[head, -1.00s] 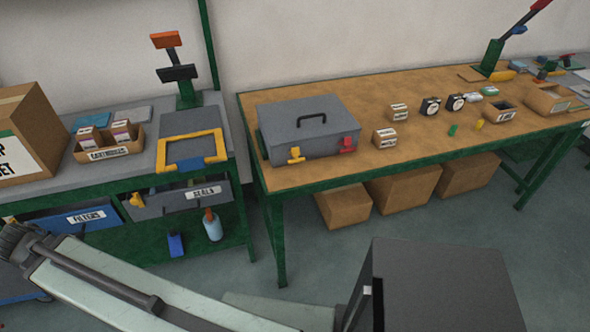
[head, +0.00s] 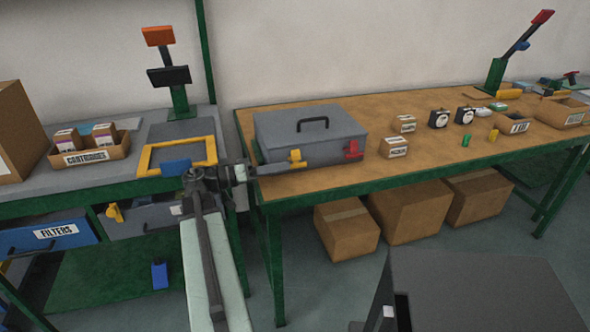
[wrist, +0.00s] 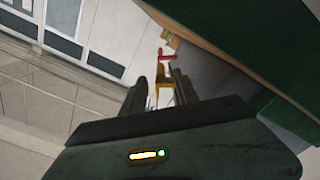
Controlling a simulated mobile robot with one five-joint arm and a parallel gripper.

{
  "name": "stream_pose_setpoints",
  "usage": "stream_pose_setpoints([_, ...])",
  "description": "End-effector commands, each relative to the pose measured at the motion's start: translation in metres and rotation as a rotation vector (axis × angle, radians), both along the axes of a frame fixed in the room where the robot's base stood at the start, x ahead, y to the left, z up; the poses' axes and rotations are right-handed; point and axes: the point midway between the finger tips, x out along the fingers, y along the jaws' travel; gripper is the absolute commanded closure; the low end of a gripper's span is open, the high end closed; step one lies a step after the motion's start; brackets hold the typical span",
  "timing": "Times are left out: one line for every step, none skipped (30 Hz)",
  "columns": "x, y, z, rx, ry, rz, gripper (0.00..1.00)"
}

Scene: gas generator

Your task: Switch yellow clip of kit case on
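The grey kit case (head: 325,128) with a black handle sits closed at the left end of the wooden workbench. Its yellow clip (head: 296,158) is on the front left and its red clip (head: 352,151) on the front right. My gripper (head: 284,169) reaches in from the left, low along the case's front, with its tips at the yellow clip. In the wrist view my gripper (wrist: 161,82) has its fingers apart, with the yellow clip (wrist: 163,78) seen in the gap and the red clip (wrist: 166,56) beyond. I cannot tell whether the fingers touch the clip.
The green table edge (wrist: 220,20) runs close beside my gripper in the wrist view. A small labelled box (head: 394,147) stands right of the case. The left bench holds a yellow-edged frame (head: 146,158) and a cartridge tray (head: 90,156). Cardboard boxes (head: 346,228) stand under the workbench.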

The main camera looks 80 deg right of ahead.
Motion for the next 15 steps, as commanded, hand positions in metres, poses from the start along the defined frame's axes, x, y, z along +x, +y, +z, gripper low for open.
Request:
stream_pose_setpoints([-0.011, -0.004, 0.0, 0.0, 0.0, -0.004, 0.64])
stream_pose_setpoints([-0.016, -0.006, 0.0, 0.001, 0.0, -0.003, 0.64])
stream_pose_setpoints([-0.022, -0.009, 0.0, 0.001, 0.0, -0.003, 0.64])
stream_pose_setpoints([-0.027, -0.011, 0.0, 0.001, 0.0, -0.003, 0.64])
stream_pose_setpoints([-0.031, -0.014, 0.0, 0.002, -0.001, -0.003, 0.64])
stream_pose_setpoints([-0.035, -0.016, 0.0, 0.002, -0.001, -0.001, 0.64])
stream_pose_setpoints([-0.038, -0.017, 0.0, 0.001, 0.0, -0.002, 0.64])
stream_pose_setpoints([-0.041, -0.019, 0.0, 0.001, 0.0, -0.002, 0.64])
stream_pose_setpoints([-0.043, -0.02, 0.0, 0.002, -0.001, -0.001, 0.64])
stream_pose_setpoints([-0.045, -0.021, 0.0, 0.002, -0.001, -0.001, 0.64])
stream_pose_setpoints([-0.045, -0.021, -0.001, 0.002, 0.0, 0.0, 0.64])
stream_pose_setpoints([-0.046, -0.021, 0.0, 0.002, 0.0, 0.0, 0.64])
stream_pose_setpoints([-0.046, -0.022, -0.001, 0.003, -0.001, 0.001, 0.64])
stream_pose_setpoints([-0.046, -0.022, -0.001, 0.003, -0.001, 0.001, 0.64])
stream_pose_setpoints([-0.046, -0.022, -0.001, 0.003, -0.001, 0.001, 0.64])
